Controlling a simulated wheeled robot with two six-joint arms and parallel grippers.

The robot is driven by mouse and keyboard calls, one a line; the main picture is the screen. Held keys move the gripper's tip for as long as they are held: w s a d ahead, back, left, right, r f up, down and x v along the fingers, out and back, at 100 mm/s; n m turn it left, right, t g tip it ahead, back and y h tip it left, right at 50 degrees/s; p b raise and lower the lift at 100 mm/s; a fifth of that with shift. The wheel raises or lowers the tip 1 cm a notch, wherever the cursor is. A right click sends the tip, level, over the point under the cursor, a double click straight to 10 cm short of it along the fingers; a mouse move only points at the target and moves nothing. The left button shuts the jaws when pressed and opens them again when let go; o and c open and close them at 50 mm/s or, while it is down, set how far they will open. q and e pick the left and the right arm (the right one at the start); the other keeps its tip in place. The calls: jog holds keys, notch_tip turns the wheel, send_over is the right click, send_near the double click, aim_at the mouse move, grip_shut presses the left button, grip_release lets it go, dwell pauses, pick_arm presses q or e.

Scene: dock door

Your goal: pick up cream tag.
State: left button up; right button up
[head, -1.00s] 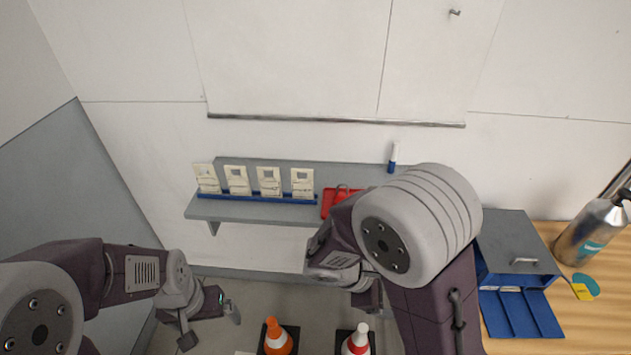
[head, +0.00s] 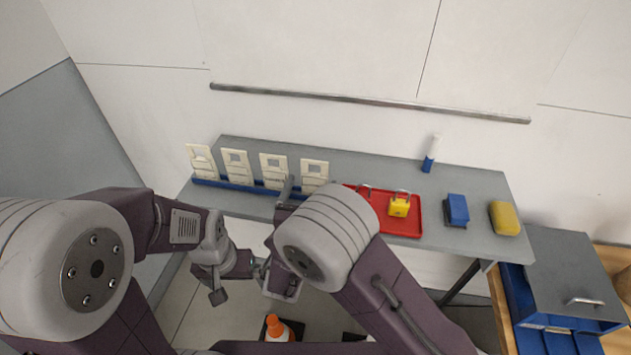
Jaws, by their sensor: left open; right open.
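Several cream tags stand in a row in a blue rack (head: 205,182) on the grey shelf. From left to right, they include the leftmost tag (head: 201,160), the second (head: 236,164), the third (head: 274,170) and the rightmost (head: 314,174). Each has a printed face; I cannot tell which one is meant. My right gripper (head: 290,188) is open at the front of the rack, between the third and rightmost tags, partly hidden by my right arm. My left gripper (head: 258,267) is open, below and in front of the shelf, apart from the tags.
A red tray (head: 402,228) with a yellow padlock (head: 399,206) lies right of the rack. Farther right are a blue block (head: 457,209), a yellow sponge (head: 504,218) and a marker (head: 430,155). A grey-and-blue cabinet (head: 570,270) stands right. An orange cone (head: 277,328) is on the floor.

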aim_at(317, 162)
jog(key=w, duration=0.1)
jog(key=w+d, duration=0.1)
jog(key=w, duration=0.2)
jog(key=shift+w+d+p, duration=0.3)
jog(key=shift+w+p, duration=0.1)
jog(key=shift+s+a+r, duration=0.1)
jog(key=shift+s, duration=0.05)
jog(key=c, duration=1.5)
jog(key=shift+o, duration=0.2)
jog(key=shift+r, duration=0.45)
notch_tip(317, 162, up, 3)
jog(key=shift+f, duration=0.1)
jog(key=s+d+r+b, duration=0.1)
jog(key=s+d+r, duration=0.6)
jog(key=d, duration=0.2)
jog(key=shift+d+r, duration=0.15)
